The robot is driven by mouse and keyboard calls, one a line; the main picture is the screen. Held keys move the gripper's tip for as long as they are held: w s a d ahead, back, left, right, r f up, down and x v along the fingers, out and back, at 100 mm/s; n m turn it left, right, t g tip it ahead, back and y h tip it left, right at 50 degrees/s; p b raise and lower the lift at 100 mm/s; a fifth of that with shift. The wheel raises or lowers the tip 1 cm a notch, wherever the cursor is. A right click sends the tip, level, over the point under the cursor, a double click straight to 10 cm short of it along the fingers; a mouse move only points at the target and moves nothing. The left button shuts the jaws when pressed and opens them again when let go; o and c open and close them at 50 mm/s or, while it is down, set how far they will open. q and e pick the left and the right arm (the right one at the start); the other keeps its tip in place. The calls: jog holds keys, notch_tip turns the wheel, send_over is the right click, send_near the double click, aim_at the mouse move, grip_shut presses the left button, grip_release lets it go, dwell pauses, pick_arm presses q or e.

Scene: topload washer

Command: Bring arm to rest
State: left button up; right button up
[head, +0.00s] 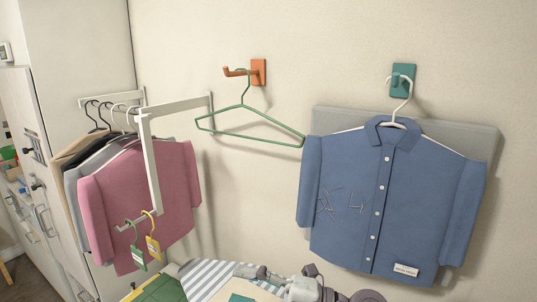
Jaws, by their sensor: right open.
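My left gripper is not in view.
A blue shirt (430,200) hangs from a teal wall hook (403,72). A green hanger (250,118) hangs empty on an orange hook (258,72). Pink and other garments (165,190) hang on a white wall rack (150,165) at left, beside a cabinet (75,60).

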jog(key=w+d+r+m+t+h, duration=0.1)
jog(key=w+d+m+t+h, duration=0.15)
jog(key=d+m+t, duration=0.4)
jog(key=w+d+m+t+h, duration=0.2)
jog(key=d+m+t+h, duration=0.15)
jog(key=m+t, duration=0.6)
jog(key=s+d+f+m+g+h, duration=0.3)
jog(key=d+f+m+h, duration=0.35)
jog(key=f, duration=0.25)
jog(key=s+d+f+m+g+h, duration=0.3)
jog(key=d+f+m+h, duration=0.25)
jog(key=f+h, duration=0.2)
jog(key=s+d+f+g+y, duration=0.1)
jog(key=s+f+g, duration=0.45)
jog(key=s, duration=0.45)
jog(key=s+d+f+g, duration=0.2)
jog(key=s+f+g, duration=0.4)
jog(key=s, duration=0.5)
notch_tip(320, 180, down, 27)
jog(key=s+d+f, duration=0.2)
jog(key=s+f, duration=1.5)
jog(key=shift+d+g+b, duration=0.25)
jog(key=shift+g+b, duration=0.1)
jog(key=shift+g, duration=0.1)
